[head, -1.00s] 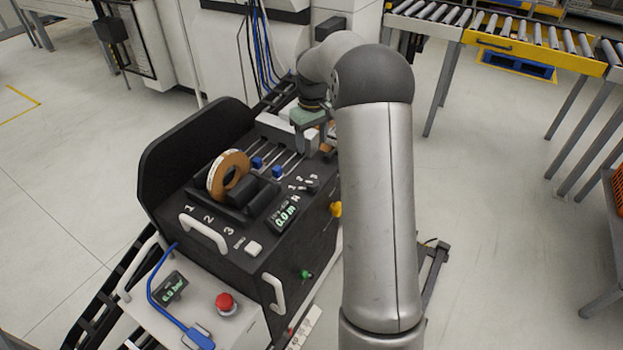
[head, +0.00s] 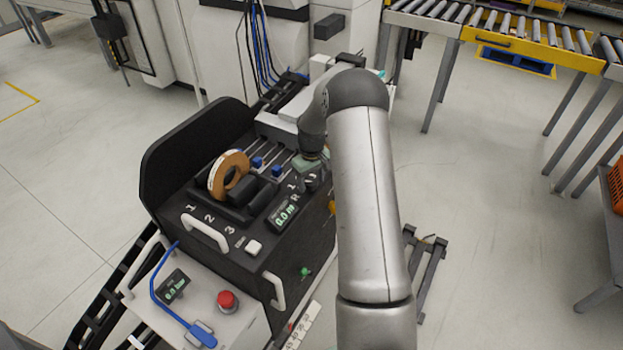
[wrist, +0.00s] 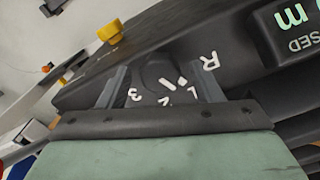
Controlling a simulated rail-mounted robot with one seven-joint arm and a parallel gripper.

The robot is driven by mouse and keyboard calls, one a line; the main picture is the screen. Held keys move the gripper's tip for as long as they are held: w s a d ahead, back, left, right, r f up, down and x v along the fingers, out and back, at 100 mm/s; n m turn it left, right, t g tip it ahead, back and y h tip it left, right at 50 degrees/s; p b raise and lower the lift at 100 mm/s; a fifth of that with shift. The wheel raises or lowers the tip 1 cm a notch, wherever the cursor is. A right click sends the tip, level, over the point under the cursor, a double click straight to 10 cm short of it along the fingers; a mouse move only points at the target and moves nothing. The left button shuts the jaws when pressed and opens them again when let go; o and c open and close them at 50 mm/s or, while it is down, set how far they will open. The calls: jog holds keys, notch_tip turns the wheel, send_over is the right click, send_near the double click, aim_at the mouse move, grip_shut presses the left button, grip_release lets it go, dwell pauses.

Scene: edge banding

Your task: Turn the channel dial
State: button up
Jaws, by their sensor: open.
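The channel dial (wrist: 157,72) is a dark round knob on the black panel, in the wrist view. White marks R, 1, 2 and 3 stand around it, with another small white mark at its lower right. Which mark it points to is unclear. My gripper (wrist: 160,78) is open, one finger on each side of the dial; I cannot tell whether they touch it. In the head view my gripper (head: 312,172) is low over the panel's right part, partly covering the dial area.
A brown tape roll (head: 229,174) and blue-knobbed sliders (head: 277,171) are left of my gripper. A lit display (head: 283,214) sits just in front. A yellow knob (wrist: 109,30) is on the machine's side. A red button (head: 227,300) is at the front.

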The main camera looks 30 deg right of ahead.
jog(key=c, duration=1)
jog(key=shift+f+m+b, duration=0.1)
jog(key=shift+m+b, duration=0.2)
jog(key=shift+b, duration=0.1)
jog(key=m+b, duration=0.2)
jog(key=shift+m, duration=0.4)
jog(key=m+b, duration=0.3)
jog(key=m, duration=0.2)
jog(key=shift+m, duration=0.3)
jog(key=o, duration=1)
